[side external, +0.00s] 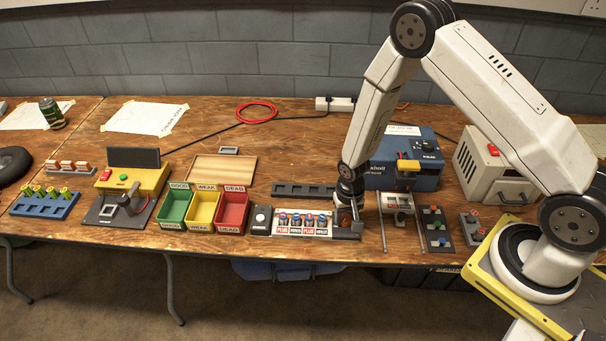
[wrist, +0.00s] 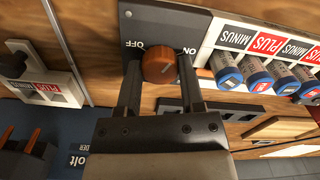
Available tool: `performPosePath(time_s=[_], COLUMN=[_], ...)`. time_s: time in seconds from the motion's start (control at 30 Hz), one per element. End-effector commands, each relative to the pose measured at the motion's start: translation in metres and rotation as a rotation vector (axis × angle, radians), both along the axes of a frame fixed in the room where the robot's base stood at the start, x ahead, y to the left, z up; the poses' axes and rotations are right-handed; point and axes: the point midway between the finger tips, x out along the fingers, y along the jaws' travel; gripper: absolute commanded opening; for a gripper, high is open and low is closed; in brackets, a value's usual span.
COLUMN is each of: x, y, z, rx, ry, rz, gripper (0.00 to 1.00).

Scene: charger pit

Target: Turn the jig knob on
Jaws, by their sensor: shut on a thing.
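The jig knob (wrist: 158,66) is an orange-brown round knob on the jig's dark end plate (wrist: 150,22), in the wrist view. OFF is printed to its left and ON to its right. A faint mark shows on its top, but I cannot tell clearly which way it points. My gripper (wrist: 160,76) is shut on the knob, one dark finger on each side. In the side view my gripper (side external: 350,207) is down at the right end of the jig (side external: 302,235) and largely hides the knob.
Several blue-topped cells (wrist: 258,74) stand in the jig close beside my gripper, by PLUS and MINUS labels. A metal-railed device (side external: 397,203) and a blue box (side external: 405,160) stand right of the jig. Red, yellow and green bins (side external: 232,213) stand left.

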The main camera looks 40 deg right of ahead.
Motion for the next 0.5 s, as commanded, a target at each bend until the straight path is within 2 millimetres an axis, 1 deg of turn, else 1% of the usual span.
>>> performPosePath(time_s=[0.3,0.5], x=[0.0005,0.0007], y=[0.0003,0.0005], z=[0.0007,0.0007], rx=[0.0,0.0], ry=[0.0,0.0], rz=[-0.299,-0.459], gripper=[0.0,0.0])
